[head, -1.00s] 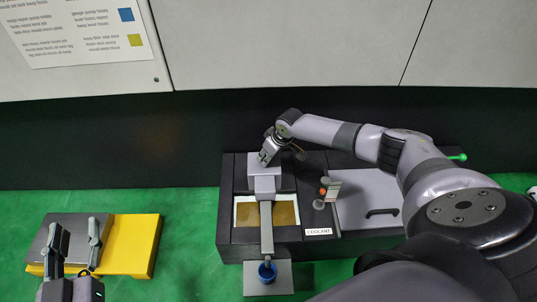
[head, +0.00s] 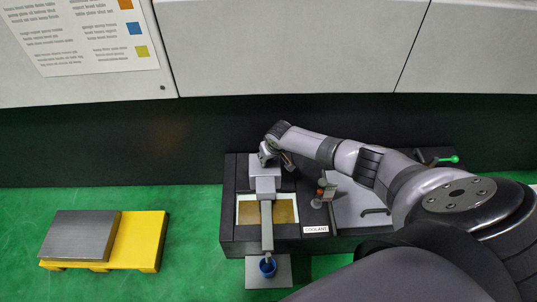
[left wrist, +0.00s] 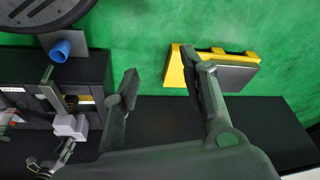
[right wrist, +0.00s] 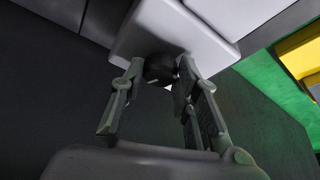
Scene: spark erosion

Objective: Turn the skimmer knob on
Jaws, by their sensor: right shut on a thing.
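The skimmer (head: 268,186) is a grey box with an arm reaching forward over the coolant tank (head: 245,232). Its black knob (right wrist: 160,70) with a pale mark shows in the right wrist view, on the pale housing (right wrist: 185,38). My right gripper (right wrist: 161,74) has its fingers on both sides of the knob and is shut on it. In the head view, my right gripper (head: 269,155) is at the back of the skimmer, and the knob is hidden there. My left gripper (left wrist: 168,72) is open and empty, away from the skimmer.
A blue cup (head: 268,267) stands under the skimmer arm's front end. A bottle-like item (head: 327,189) stands on the tank beside a lid with a black handle. A yellow pallet (head: 150,235) bears a grey block (head: 80,236) at left. Green floor between is clear.

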